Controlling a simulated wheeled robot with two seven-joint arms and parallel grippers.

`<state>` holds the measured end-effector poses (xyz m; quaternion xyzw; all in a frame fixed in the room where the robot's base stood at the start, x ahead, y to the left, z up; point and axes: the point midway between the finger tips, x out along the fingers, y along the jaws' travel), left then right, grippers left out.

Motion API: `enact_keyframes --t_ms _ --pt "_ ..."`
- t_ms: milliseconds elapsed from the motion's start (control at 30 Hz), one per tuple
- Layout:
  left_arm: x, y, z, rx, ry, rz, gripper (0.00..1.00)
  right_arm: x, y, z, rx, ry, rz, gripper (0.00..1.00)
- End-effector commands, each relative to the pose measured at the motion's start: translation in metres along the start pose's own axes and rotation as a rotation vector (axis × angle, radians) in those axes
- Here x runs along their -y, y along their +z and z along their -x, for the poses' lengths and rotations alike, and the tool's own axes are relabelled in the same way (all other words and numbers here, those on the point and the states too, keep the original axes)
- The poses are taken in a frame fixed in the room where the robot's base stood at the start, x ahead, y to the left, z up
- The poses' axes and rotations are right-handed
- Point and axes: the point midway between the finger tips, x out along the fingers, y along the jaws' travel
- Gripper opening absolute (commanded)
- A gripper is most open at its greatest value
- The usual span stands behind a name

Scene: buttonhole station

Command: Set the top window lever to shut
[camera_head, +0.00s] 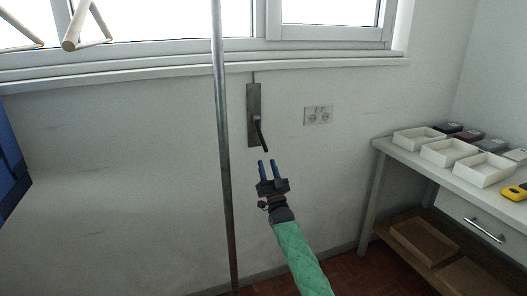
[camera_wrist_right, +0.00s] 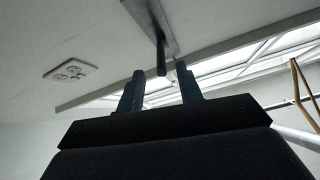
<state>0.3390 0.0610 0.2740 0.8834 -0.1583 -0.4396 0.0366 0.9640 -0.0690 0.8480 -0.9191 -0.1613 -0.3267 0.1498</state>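The window lever is a dark handle (camera_head: 261,136) on a grey metal plate (camera_head: 254,104) fixed to the wall below the window. The handle points down and slightly right in the head view. My right gripper (camera_head: 266,163) is just below the handle's lower end, with its two blue fingers apart and nothing between them. In the right wrist view the handle (camera_wrist_right: 161,55) hangs from its plate (camera_wrist_right: 150,14), beyond and between the open fingertips of the right gripper (camera_wrist_right: 161,72). I cannot tell whether they touch. My left gripper is not in view.
A vertical metal pole (camera_head: 222,120) stands left of the lever. A wall socket (camera_head: 318,115) is to its right. A bench (camera_head: 396,149) with white trays (camera_head: 450,153) stands at the right.

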Motion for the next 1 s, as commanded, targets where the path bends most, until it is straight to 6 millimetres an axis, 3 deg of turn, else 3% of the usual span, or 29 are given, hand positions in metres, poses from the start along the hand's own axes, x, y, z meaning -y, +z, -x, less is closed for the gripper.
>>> enact_keyframes --t_ms 267,700,1000 --pt "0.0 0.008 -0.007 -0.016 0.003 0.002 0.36 -0.003 -0.009 -0.024 -0.069 -0.01 -0.002 0.36" --pt "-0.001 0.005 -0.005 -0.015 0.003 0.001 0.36 -0.002 -0.013 -0.08 -0.066 -0.01 -0.002 0.36" --pt "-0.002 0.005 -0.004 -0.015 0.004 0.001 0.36 -0.002 -0.012 -0.092 -0.065 -0.009 -0.002 0.36"
